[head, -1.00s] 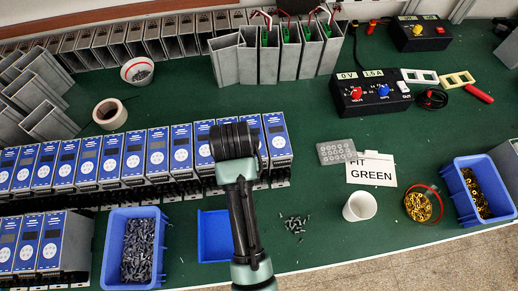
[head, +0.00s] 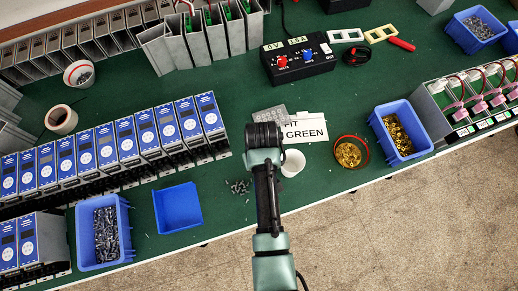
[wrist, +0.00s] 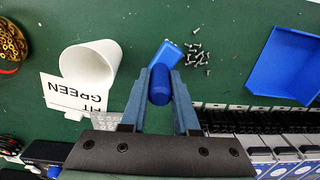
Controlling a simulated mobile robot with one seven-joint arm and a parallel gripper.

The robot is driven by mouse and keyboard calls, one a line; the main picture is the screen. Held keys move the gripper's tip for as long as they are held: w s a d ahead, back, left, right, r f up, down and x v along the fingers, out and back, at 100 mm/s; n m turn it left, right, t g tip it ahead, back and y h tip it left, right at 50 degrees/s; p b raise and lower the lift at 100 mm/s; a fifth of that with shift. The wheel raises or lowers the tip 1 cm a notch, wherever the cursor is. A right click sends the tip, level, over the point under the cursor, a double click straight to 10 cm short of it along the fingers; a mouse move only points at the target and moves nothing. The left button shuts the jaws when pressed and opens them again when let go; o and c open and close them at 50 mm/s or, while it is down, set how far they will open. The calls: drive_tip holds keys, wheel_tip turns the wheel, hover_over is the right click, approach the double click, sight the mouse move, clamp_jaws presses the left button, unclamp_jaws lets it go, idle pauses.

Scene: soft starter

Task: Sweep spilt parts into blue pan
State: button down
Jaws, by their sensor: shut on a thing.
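Spilt parts, several small grey screws (head: 239,187), lie loose on the green bench right of the blue pan (head: 177,209). The wrist view also shows the screws (wrist: 198,54) and the pan (wrist: 285,68), which looks empty. My gripper (wrist: 159,84) is shut on the blue handle of a small sweeping tool (wrist: 170,54). The tool's flat light-blue end is close beside the screws, on the side away from the pan; whether it touches the bench is unclear. In the head view my arm hides the gripper and tool.
A white cup (head: 294,163) stands close to my arm, beside a printed card (head: 308,129). A blue bin of grey screws (head: 104,232) is left of the pan. A brass-parts bin (head: 398,131) stands right.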

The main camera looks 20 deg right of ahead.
wheel_tip(320, 180, down, 3)
drive_tip(key=shift+f+b, duration=0.1)
drive_tip(key=shift+b, duration=1.15)
drive_tip(key=shift+s+a+b, duration=0.15)
drive_tip(key=shift+a+b, duration=0.15)
drive_tip(key=shift+a, duration=4.1)
drive_tip(key=a, duration=0.3)
drive_tip(key=a+p, duration=0.1)
drive_tip(key=a, duration=0.2)
drive_tip(key=shift+s+a+r, duration=0.1)
drive_tip(key=shift+a+r, duration=0.1)
drive_tip(key=shift+a, duration=1)
wheel_tip(320, 180, up, 6)
drive_tip(key=p, duration=0.5)
drive_tip(key=shift+d+f+p, duration=0.1)
drive_tip(key=shift+f+p, duration=0.15)
drive_tip(key=shift+p, duration=0.15)
drive_tip(key=shift+f, duration=0.1)
